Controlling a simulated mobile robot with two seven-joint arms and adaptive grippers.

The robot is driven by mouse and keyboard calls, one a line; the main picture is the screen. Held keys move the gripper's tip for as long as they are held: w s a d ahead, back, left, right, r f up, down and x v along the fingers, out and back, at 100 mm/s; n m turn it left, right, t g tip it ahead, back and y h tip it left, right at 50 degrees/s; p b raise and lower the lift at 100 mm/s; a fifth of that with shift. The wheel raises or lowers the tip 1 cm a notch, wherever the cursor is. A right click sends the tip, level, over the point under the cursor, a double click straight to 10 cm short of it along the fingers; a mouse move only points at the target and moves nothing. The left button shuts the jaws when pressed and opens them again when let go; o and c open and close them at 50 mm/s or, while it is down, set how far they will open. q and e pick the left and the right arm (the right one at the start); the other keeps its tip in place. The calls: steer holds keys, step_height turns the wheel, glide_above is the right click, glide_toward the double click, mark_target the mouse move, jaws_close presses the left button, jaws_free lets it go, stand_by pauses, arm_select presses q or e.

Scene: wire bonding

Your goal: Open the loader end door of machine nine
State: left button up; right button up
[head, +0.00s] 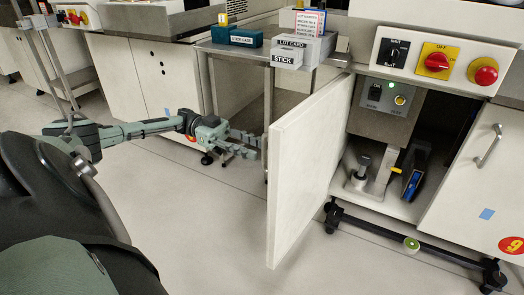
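The machine with the red number nine badge (513,244) stands at the right. A white door (308,170) on its lower front stands swung wide open, its edge toward me. Behind it the cabinet inside (385,150) shows, with a grey control box, a metal post and a blue and yellow part. My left gripper (250,143) is just left of the door, apart from it in the picture. Its fingers are spread and I see nothing between them. My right gripper is not in view.
A small metal stand (268,55) with a card box (303,48) and a teal box (246,37) is behind my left gripper. A second white door (482,190) with a handle is at the right. The floor (210,220) in front is clear.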

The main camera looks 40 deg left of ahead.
arm_select(q)
steer(key=v, duration=0.4)
stand_by(0.6)
